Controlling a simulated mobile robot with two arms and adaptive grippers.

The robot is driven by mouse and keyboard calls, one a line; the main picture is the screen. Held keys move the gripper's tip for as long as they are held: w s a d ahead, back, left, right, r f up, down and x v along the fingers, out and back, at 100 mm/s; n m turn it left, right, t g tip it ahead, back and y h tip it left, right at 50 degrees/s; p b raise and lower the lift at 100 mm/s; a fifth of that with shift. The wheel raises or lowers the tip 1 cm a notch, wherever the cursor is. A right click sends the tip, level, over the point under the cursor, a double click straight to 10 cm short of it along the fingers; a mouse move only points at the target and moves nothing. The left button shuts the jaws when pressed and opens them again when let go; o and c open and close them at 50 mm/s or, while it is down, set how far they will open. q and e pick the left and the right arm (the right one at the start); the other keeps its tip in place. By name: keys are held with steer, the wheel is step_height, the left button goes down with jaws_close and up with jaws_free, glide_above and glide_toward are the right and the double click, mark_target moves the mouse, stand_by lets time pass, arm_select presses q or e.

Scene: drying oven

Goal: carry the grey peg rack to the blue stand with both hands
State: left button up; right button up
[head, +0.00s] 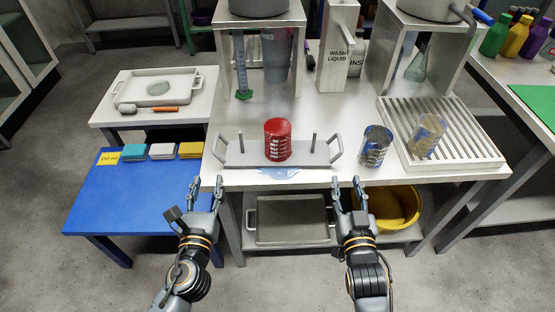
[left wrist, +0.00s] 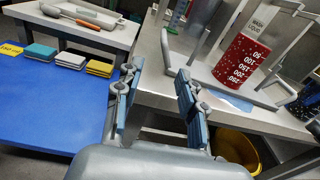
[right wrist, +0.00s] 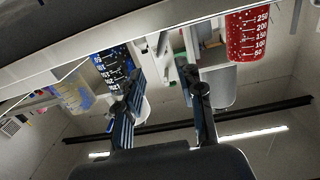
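The grey peg rack (head: 238,157) lies at the front edge of the steel table, with upright pegs and a looped handle at each end. A red cup with white markings (head: 278,140) stands on it between two pegs. The blue stand (head: 135,205) is the low blue table at the left. My left gripper (head: 207,188) is open and empty, in front of the rack's left handle and apart from it. The rack also shows in the left wrist view (left wrist: 205,85). My right gripper (head: 347,186) is open and empty, in front of the rack's right handle.
Sponges (head: 162,151) and a yellow label (head: 108,157) lie along the blue stand's back edge; its front is clear. A dark blue marked cup (head: 375,148) stands right of the rack, beside a slatted drainer (head: 455,147). A yellow basin (head: 393,208) sits on the shelf below.

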mark_target(217, 133)
arm_select(q)
steer(key=shift+r+m, duration=0.4)
steer(key=shift+r, duration=0.4)
arm_select(e)
steer(key=shift+d+r, duration=0.15)
steer(key=shift+r, duration=0.65)
arm_select(q)
steer(key=w, duration=1.3)
steer(key=shift+w+f, duration=0.1)
steer(key=shift+w, duration=0.3)
arm_select(e)
steer(key=w, duration=1.4)
steer(key=shift+s, duration=0.1)
arm_select(q)
jaws_close()
arm_select(e)
jaws_close()
